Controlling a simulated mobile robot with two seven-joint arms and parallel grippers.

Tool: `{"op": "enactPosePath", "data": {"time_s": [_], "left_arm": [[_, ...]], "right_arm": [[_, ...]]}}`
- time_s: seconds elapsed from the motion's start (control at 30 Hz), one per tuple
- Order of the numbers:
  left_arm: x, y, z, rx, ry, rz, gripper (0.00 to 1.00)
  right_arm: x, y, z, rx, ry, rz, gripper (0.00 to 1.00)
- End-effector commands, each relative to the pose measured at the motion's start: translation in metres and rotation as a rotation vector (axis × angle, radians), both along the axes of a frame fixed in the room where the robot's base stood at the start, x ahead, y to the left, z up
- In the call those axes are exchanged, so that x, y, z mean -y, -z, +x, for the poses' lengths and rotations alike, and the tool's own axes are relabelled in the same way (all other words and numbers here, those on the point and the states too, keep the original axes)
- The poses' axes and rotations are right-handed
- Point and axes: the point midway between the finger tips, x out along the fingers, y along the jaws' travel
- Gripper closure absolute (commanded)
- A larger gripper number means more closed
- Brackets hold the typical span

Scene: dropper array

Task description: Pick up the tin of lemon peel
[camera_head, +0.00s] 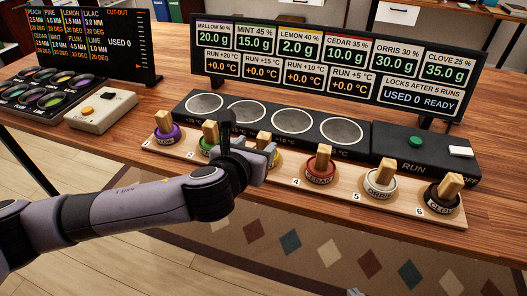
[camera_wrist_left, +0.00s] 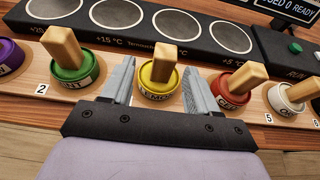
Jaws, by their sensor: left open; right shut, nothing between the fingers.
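The lemon tin (camera_wrist_left: 158,91) is yellow with a wooden block handle on top. It stands upright in the wooden rack, between the green mint tin (camera_wrist_left: 76,66) and the red cedar tin (camera_wrist_left: 232,86). My left gripper (camera_wrist_left: 160,68) is open, its two fingers reaching to either side of the lemon tin's handle. Only a grey tip of my right gripper (camera_head: 355,292) shows at the bottom edge.
The purple mallow (camera_head: 165,132), white orris (camera_head: 380,182) and black clove tins (camera_head: 445,192) share the wooden rack (camera_head: 330,197). Behind it is a black unit with several round plates (camera_head: 342,130). A display board (camera_head: 340,65) stands behind that. A white box (camera_head: 100,110) lies left.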

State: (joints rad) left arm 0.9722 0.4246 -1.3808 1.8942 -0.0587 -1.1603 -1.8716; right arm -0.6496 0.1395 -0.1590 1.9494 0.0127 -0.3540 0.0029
Motion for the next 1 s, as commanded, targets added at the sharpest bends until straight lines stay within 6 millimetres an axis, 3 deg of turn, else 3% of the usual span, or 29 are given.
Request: {"op": "enactPosePath", "data": {"time_s": [0.5,0.83,1.0], "left_arm": [[0.019,0.02,0.041,-0.001,0.0,-0.003,0.4],[0.02,0.021,0.044,-0.001,0.001,-0.003,0.4],[0.02,0.022,0.043,-0.001,0.001,-0.003,0.96]], "right_arm": [[0.0,0.001,0.0,-0.001,-0.001,-0.001,1.0],[0.0,0.001,0.0,-0.001,-0.001,-0.001,1.0],[0.0,0.001,0.0,-0.001,-0.001,-0.001,1.0]]}}
